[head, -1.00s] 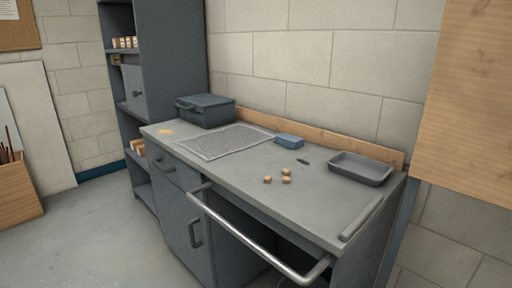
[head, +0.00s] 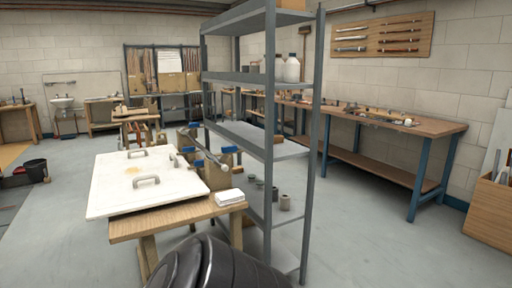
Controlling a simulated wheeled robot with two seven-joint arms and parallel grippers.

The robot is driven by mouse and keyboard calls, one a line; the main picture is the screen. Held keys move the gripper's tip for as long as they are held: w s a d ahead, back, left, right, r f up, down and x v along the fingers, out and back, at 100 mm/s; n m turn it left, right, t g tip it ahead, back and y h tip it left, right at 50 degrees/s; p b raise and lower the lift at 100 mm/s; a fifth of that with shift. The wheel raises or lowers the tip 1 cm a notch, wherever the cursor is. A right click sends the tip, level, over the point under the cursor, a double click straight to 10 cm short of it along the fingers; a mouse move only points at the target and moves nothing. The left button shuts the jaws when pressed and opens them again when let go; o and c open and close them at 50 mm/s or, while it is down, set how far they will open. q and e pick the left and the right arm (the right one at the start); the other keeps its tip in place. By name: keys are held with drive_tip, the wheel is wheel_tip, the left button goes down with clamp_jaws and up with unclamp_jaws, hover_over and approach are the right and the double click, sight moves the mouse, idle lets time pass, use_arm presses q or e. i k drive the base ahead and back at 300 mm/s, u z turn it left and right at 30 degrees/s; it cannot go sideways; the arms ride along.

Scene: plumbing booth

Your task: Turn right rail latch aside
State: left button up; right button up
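No rail latch can be made out in the head view. Neither of my grippers is in view. A dark rounded part at the bottom middle looks like part of my own arm, and no fingers show on it. The counter with the metal front rail is out of view.
A grey shelf rack (head: 270,77) stands close ahead. Left of it, a white panel with two handles (head: 110,186) lies on a wooden table (head: 165,223), beside a white block (head: 229,197). A workbench (head: 425,125) lines the right wall. Open floor lies right.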

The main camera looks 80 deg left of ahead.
sight(232, 149)
drive_tip(key=u, duration=3.5)
drive_tip(key=i, duration=0.85)
